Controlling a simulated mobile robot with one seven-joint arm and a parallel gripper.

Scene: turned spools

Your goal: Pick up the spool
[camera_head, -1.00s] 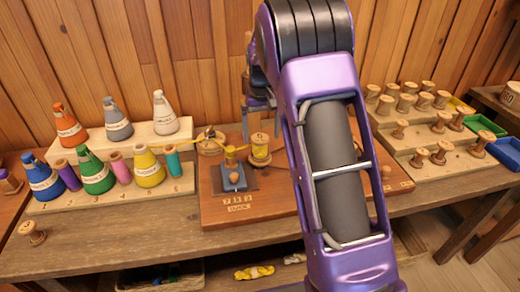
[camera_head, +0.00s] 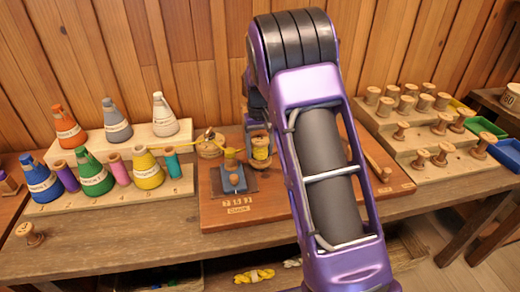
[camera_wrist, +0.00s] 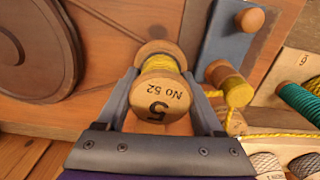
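The spool (camera_wrist: 161,88), wound with yellow thread, stands upright on a wooden board. Its top is marked "No 52" and "5". In the head view the spool (camera_head: 260,149) sits just left of my arm. My gripper (camera_wrist: 163,78) has one finger on each side of the spool. The fingers look spread around it, close to its sides; contact is hard to make out. The gripper (camera_head: 261,146) also shows around the spool in the head view. The spool's lower part is partly hidden.
Yellow thread runs left to thread cones on a stepped rack (camera_head: 110,203). Bare spools stand on a stepped stand (camera_head: 450,158) at right. The table front (camera_head: 130,240) is mostly clear.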

